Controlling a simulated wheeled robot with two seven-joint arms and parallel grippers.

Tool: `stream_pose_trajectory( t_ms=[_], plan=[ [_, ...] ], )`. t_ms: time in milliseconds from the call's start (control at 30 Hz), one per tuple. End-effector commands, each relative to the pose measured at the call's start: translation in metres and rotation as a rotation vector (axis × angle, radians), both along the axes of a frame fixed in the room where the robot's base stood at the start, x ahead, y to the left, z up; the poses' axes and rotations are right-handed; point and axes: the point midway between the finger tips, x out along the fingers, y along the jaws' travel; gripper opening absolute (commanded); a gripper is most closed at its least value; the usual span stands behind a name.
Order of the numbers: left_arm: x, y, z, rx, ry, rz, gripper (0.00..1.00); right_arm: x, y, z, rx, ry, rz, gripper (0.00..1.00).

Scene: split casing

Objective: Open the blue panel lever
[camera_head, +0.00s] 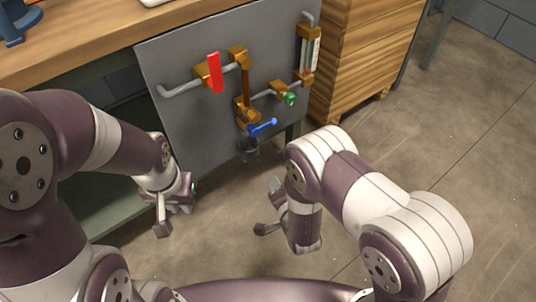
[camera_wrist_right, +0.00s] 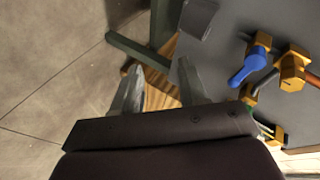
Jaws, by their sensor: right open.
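The blue lever (camera_head: 262,127) sits low on the grey panel (camera_head: 185,120), on a brass valve (camera_head: 246,110), and its handle sticks out to the right. In the right wrist view the blue lever (camera_wrist_right: 248,68) is to the right of my fingers, with a gap between. My right gripper (camera_head: 268,208) is open and empty, below and in front of the lever; its two spread fingers show in the wrist view (camera_wrist_right: 158,88). My left gripper (camera_head: 176,208) hangs left of and below the lever, apart from it; its finger opening is unclear.
A red lever (camera_head: 215,72), a green knob (camera_head: 290,98), grey pipes and a gauge (camera_head: 311,50) share the panel. A dark cup-like part (camera_head: 247,148) is just under the blue lever. A wooden cabinet (camera_head: 365,50) stands to the right. Open floor lies in front.

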Motion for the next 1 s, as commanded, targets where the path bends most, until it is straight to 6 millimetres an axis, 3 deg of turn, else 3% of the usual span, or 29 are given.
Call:
stream_pose_trajectory(
  t_ms=[133, 233, 367, 800, 1000],
  plan=[
    [0.001, 0.0, 0.008, 0.0, -0.003, 0.0, 0.19, 0.028, 0.004, 0.066, 0.353, -0.267, -0.112, 0.43],
    [0.001, 0.0, 0.008, 0.0, -0.003, 0.0, 0.19, 0.031, 0.004, 0.092, 0.52, -0.35, -0.134, 0.43],
    [0.001, 0.0, 0.001, 0.0, -0.003, 0.0, 0.19, 0.041, 0.007, 0.093, 0.581, -0.35, -0.143, 0.43],
    [0.001, 0.0, -0.042, 0.0, -0.002, 0.0, 0.19, 0.139, 0.03, 0.091, 0.575, -0.35, -0.143, 0.43],
    [0.001, 0.0, -0.045, 0.0, -0.002, 0.0, 0.19, 0.154, 0.034, 0.095, 0.574, -0.347, -0.141, 0.43]
  ],
)
